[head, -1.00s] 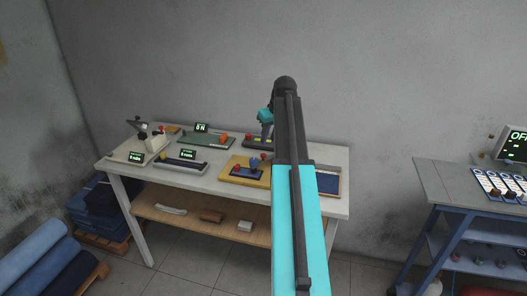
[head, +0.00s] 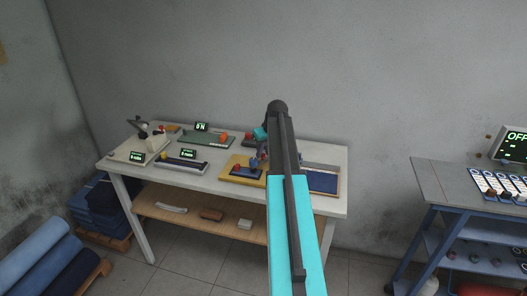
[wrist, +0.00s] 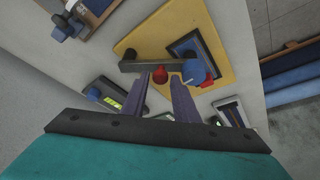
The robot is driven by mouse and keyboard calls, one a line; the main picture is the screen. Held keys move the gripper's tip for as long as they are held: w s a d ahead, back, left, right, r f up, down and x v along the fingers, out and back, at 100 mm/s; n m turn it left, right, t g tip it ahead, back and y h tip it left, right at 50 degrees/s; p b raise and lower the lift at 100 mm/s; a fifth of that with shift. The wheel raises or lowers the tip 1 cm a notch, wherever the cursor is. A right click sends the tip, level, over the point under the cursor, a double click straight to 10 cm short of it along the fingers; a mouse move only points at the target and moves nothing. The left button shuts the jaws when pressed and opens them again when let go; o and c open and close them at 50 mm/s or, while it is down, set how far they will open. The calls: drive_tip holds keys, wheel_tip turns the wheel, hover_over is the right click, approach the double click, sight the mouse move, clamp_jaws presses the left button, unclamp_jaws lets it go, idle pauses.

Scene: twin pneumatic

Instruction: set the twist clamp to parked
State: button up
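The yellow board (head: 231,171) lies at the table's front middle; it also shows in the wrist view (wrist: 235,62). On it, the wrist view shows a dark grey bar (wrist: 135,66) with a red knob (wrist: 160,76) beside it. A blue knob (wrist: 193,70) with a red ball (wrist: 206,82) sits on a dark blue plate. I cannot tell for certain which part is the twist clamp. My gripper (wrist: 160,80) is open, its purple fingertips either side of the red knob in the picture. Contact is unclear. In the head view my gripper (head: 256,156) is above the board, partly hidden by my arm.
A green board (head: 203,140) with an orange knob lies behind, with a lit display. More devices with displays stand on the table's left. A dark blue panel (head: 321,181) lies to the right. A second blue-framed table (head: 432,185) stands at far right.

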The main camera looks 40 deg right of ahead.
drive_tip(key=shift+f, duration=0.15)
clamp_jaws()
